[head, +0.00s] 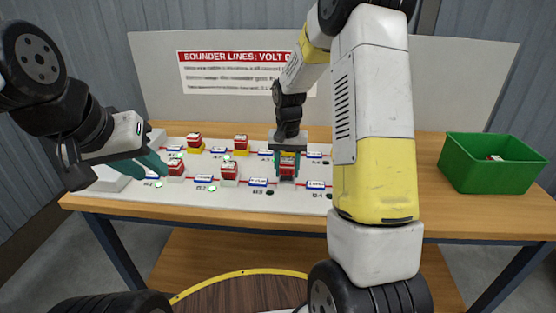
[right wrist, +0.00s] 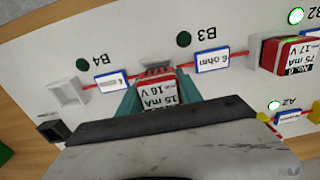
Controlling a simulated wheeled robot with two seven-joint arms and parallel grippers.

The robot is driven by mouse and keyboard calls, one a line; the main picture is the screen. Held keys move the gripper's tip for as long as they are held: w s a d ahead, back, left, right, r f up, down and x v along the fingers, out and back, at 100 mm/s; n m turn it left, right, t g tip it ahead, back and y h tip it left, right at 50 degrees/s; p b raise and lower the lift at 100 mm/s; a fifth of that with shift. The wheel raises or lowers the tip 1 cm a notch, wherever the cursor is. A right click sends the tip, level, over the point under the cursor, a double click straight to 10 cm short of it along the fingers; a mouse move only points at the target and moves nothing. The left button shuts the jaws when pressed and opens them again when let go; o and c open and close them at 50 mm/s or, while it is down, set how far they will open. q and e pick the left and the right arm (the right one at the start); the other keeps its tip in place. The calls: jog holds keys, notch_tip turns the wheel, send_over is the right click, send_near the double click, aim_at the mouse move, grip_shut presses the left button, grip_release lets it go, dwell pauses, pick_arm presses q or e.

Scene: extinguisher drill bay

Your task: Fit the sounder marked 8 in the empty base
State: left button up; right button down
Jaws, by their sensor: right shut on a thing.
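My right gripper (head: 287,168) is shut on a red sounder (head: 287,172) at position B3 on the white board (head: 235,200). In the right wrist view the held sounder (right wrist: 157,93) shows a white label reading 15 mA and 16 V; its number is hidden. A grey ribbed part (right wrist: 156,70) shows just beyond it; I cannot tell whether the sounder is seated. An empty white base (right wrist: 67,92) stands at B4, beside the gripper. My left gripper (head: 142,166) is open and empty over the board's left end.
Red sounders stand at B1 (head: 176,168) and B2 (head: 229,172), with others on yellow bases behind (head: 194,142). The B3 lamp (right wrist: 183,38) and B4 lamp (right wrist: 82,64) are dark. A green crate (head: 490,175) stands right. A sign panel (head: 460,85) stands behind.

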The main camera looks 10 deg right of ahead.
aim_at(287, 160)
jog(key=shift+f, duration=0.55)
dwell(0.9)
jog(key=shift+r, duration=2.5)
jog(key=shift+s, duration=0.1)
